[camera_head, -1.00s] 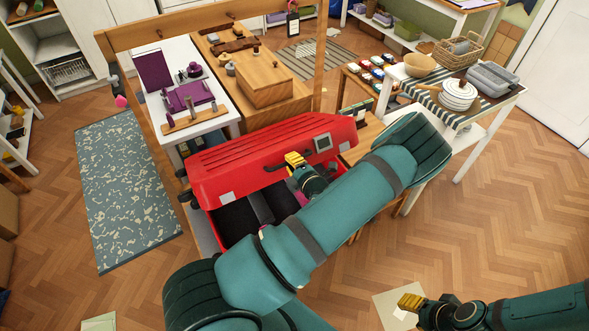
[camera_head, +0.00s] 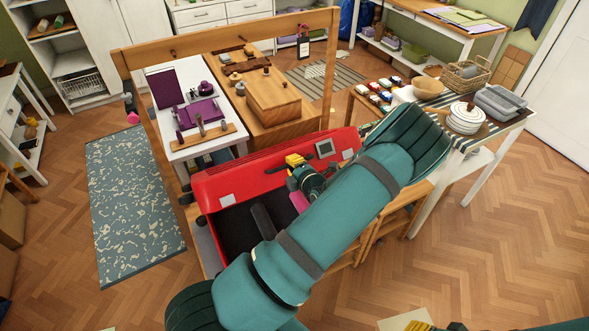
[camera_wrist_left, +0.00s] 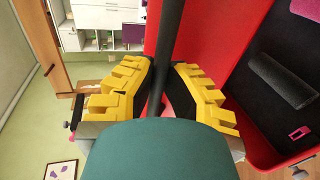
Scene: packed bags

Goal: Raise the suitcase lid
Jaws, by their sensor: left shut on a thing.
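The red suitcase lid (camera_head: 240,182) stands partly raised, tilted back, with its front edge well above the dark-lined base (camera_head: 234,228). Inside lie a dark grey roll (camera_head: 262,221) and a pink item (camera_head: 299,202); both also show in the left wrist view. My left gripper (camera_head: 296,161) is at the lid's front edge. In the left wrist view its yellow fingers (camera_wrist_left: 160,70) are shut around the black lid handle (camera_wrist_left: 168,40). My left arm hides the suitcase's right part. Only the yellow tip of my right gripper (camera_head: 420,326) shows at the bottom edge.
A wooden frame (camera_head: 220,32) rises behind the suitcase. Beyond it are a white table (camera_head: 160,85) with purple items and a wooden box (camera_head: 273,95). A serving table (camera_head: 508,122) with dishes stands right. The floor at right is clear.

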